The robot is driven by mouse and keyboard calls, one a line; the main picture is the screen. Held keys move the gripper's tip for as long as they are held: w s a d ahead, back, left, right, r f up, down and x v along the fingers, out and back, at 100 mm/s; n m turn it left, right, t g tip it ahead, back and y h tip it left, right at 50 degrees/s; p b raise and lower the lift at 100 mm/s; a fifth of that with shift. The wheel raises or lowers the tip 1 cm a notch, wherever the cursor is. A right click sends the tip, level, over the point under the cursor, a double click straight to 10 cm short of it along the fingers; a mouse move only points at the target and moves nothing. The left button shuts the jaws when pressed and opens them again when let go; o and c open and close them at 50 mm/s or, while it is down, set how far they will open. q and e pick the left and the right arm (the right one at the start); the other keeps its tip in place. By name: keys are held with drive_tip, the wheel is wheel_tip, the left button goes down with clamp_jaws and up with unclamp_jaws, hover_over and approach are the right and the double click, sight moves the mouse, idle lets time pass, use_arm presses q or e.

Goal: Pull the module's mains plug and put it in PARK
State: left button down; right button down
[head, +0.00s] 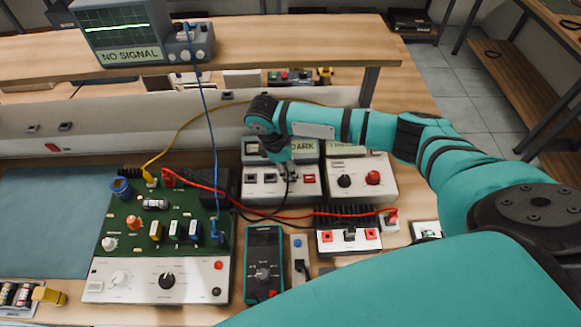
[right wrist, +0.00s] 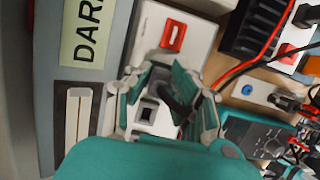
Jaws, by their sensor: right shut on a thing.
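My right gripper (head: 285,168) reaches down over a pale box (head: 262,190) whose sign reads "DARK", partly hidden by the wrist. In the right wrist view my right gripper (right wrist: 168,103) is shut on a black plug (right wrist: 182,92), mostly hidden by the fingers. A white block with a dark square opening (right wrist: 150,112) shows beside it. A black lead (head: 262,217) runs from below the gripper to the left. I cannot tell whether the plug is seated or lifted. No PARK label is readable. My left gripper is not in view.
A green circuit board (head: 130,240) and a multimeter (head: 264,262) lie in front. A red lead (head: 300,215) crosses near the gripper. A white strip with a blue button (head: 298,243) stands beside the multimeter. A second box with a red knob (head: 372,177) is to the right.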

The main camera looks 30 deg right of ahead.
drive_tip(key=c, duration=1.1)
unclamp_jaws()
drive_tip(key=d+p+v, duration=0.1)
drive_tip(key=p+v, duration=0.5)
drive_tip(key=v, duration=1)
drive_tip(key=shift+s+r, duration=0.3)
drive_tip(key=shift+r, duration=0.3)
